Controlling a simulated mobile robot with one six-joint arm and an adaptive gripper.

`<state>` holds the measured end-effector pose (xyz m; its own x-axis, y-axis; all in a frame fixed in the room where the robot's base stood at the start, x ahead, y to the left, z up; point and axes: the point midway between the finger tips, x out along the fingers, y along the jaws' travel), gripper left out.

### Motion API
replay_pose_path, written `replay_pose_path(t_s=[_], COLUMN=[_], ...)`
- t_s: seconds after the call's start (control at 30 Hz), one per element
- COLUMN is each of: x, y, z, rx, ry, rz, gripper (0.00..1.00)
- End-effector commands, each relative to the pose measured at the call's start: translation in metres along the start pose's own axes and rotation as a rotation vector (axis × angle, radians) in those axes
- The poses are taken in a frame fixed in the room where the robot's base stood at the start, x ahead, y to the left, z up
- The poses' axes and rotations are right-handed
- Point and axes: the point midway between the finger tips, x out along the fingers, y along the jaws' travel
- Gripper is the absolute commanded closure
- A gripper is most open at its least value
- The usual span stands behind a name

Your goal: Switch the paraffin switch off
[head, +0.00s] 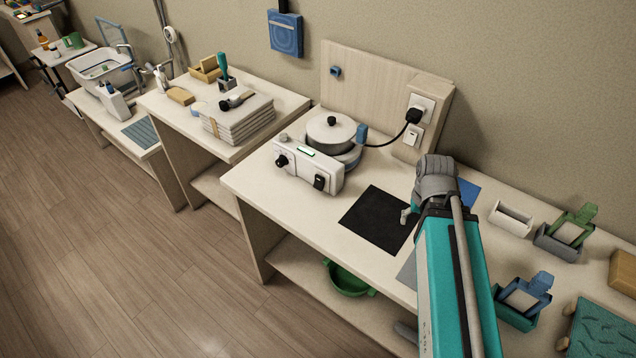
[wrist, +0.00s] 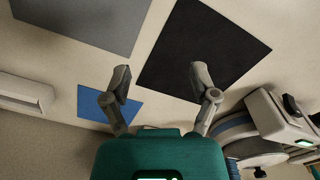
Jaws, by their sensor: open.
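The white paraffin warmer (head: 308,172) stands on the table, with a round lidded pot (head: 331,134) behind its control box. The box front carries a black knob (head: 282,161) and a black rocker switch (head: 319,182); the rocker's position is too small to tell. A white wall-type switch (head: 412,136) sits below the plugged socket on the wooden back panel. I cannot tell which switch is the paraffin one. My gripper (head: 406,215) is open and empty over the table, right of the warmer. In the wrist view, my gripper (wrist: 161,80) is apart from the warmer (wrist: 278,122) at the right edge.
A black mat (head: 377,219) lies right of the warmer, and a blue mat (head: 467,192) lies behind my arm. A black plug (head: 413,115) and its cord run from the panel to the warmer. Small trays (head: 511,217) stand at the right. A stack of towels (head: 238,118) stands left.

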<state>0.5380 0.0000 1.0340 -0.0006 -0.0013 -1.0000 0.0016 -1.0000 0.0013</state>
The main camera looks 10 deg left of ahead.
Motion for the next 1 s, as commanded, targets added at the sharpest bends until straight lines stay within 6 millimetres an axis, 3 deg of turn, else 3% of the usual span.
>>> replay_pose_path(t_s=[0.03,0.3,0.37,1.0], x=[0.0,-0.002,-0.003,-0.014], y=[-0.001,-0.012,-0.017,-0.102], z=[-0.001,-0.011,-0.015,-0.067], rx=[-0.005,-0.122,-0.175,-1.004], ry=[0.0,-0.002,-0.003,-0.009], rz=[0.0,-0.004,-0.005,-0.034], gripper=[0.42,0.92,1.0,1.0])
